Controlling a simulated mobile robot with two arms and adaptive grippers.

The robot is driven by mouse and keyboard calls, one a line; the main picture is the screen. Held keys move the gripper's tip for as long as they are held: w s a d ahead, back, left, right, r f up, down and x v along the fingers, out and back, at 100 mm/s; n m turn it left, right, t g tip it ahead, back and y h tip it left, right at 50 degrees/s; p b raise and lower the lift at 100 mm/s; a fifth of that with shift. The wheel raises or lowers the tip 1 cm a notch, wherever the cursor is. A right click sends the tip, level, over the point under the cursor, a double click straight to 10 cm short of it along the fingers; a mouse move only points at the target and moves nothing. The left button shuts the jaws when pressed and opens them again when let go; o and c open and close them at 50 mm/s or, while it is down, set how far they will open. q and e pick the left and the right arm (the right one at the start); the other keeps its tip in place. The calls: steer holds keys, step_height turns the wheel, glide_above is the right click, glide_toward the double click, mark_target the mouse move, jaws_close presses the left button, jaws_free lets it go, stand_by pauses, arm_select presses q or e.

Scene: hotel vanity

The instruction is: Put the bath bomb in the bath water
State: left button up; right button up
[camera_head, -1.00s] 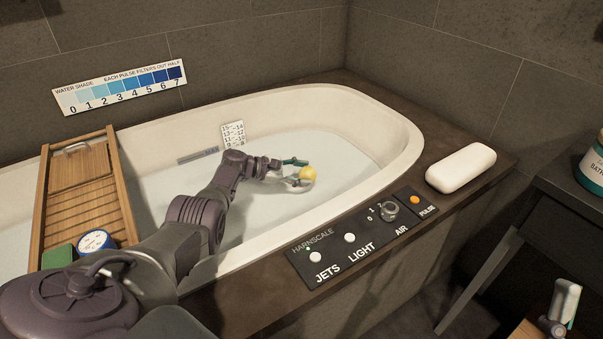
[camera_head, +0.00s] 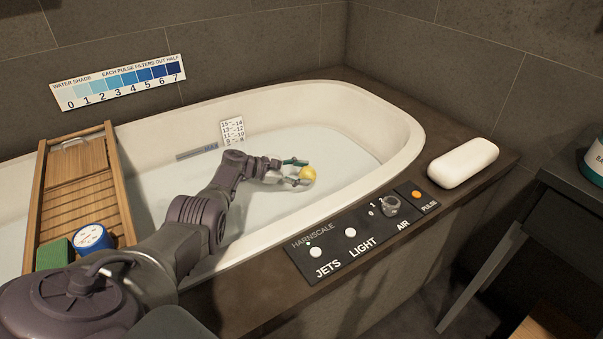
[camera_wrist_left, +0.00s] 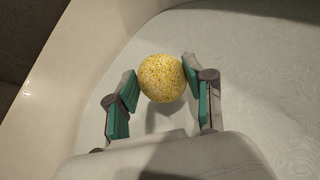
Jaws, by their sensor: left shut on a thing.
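The bath bomb (camera_head: 308,173) is a yellow speckled ball; it also shows in the left wrist view (camera_wrist_left: 162,78). My left gripper (camera_head: 297,172) reaches over the bathtub and is shut on the ball, with its green-padded fingers on either side. In the left wrist view the fingers (camera_wrist_left: 158,88) hold the ball near their tips. The bath water (camera_head: 345,150) is pale and lies below and around the gripper. A shadow shows on the water under the gripper in the wrist view. I cannot tell exactly how high the ball is above the water. My right gripper is not in view.
The tub's white rim (camera_head: 408,125) curves around on the right. A wooden bath tray (camera_head: 85,190) with a green block (camera_head: 54,254) and a blue tin (camera_head: 91,238) spans the left. A control panel (camera_head: 360,232) and a white pillow (camera_head: 463,162) lie on the dark ledge.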

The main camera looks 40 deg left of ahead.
arm_select(q)
steer(key=o, duration=1.3)
steer(key=shift+c, duration=0.2)
step_height(320, 180, up, 10)
